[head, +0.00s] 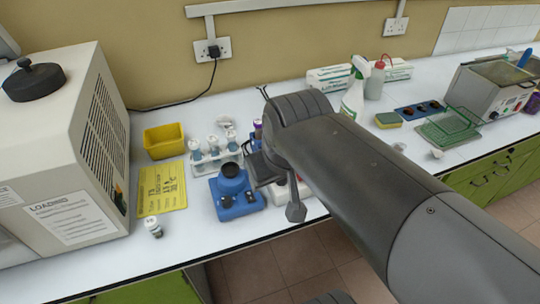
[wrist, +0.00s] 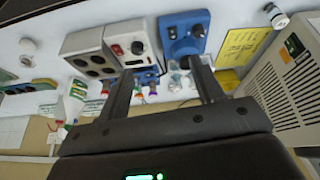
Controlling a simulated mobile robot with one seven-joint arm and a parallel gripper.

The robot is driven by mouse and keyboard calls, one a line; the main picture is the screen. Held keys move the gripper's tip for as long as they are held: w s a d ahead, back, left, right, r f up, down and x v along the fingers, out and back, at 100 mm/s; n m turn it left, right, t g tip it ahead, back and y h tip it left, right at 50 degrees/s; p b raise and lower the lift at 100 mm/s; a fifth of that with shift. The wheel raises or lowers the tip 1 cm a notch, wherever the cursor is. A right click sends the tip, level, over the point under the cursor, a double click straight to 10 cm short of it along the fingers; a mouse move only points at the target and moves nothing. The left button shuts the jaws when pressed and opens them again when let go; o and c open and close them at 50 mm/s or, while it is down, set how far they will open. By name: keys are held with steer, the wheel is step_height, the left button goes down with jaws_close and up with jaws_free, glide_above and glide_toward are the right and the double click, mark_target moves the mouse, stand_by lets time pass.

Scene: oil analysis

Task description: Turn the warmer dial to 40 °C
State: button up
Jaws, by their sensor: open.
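The warmer (wrist: 98,40) shows in the wrist view as a pale block with several dark round wells and a white control panel. A small black dial (wrist: 137,48) sits on that panel; its scale and setting are too small to read. My gripper (wrist: 161,64) is open, with nothing between its fingers. In the wrist picture its fingers reach toward the space between the warmer and a blue device (wrist: 184,42); I cannot tell how far they are from the dial. In the head view my arm hides most of the warmer.
The blue device (head: 237,196) with a black cup stands left of my gripper. A spray bottle (head: 355,95) stands behind my arm. The front counter edge is close.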

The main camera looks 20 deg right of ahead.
steer(key=w+n+g, duration=0.1)
steer(key=w, duration=0.1)
steer(key=w+d+n+g+h, duration=0.1)
steer(key=w, duration=0.2)
steer(key=w+f+n+g, duration=0.1)
steer(key=w+g, duration=0.1)
steer(key=w, duration=0.1)
steer(key=shift+d+n, duration=0.4)
steer(key=shift+c, duration=0.8)
steer(key=w+d+f+n+g+h, duration=0.2)
steer(key=w+f+n+g, duration=0.25)
steer(key=w, duration=0.35)
steer(key=shift+t, duration=0.25)
steer(key=x, duration=1.1)
steer(key=shift+w+d+f, duration=0.1)
steer(key=shift+w+f, duration=0.1)
steer(key=shift+w, duration=0.1)
steer(key=c, duration=1)
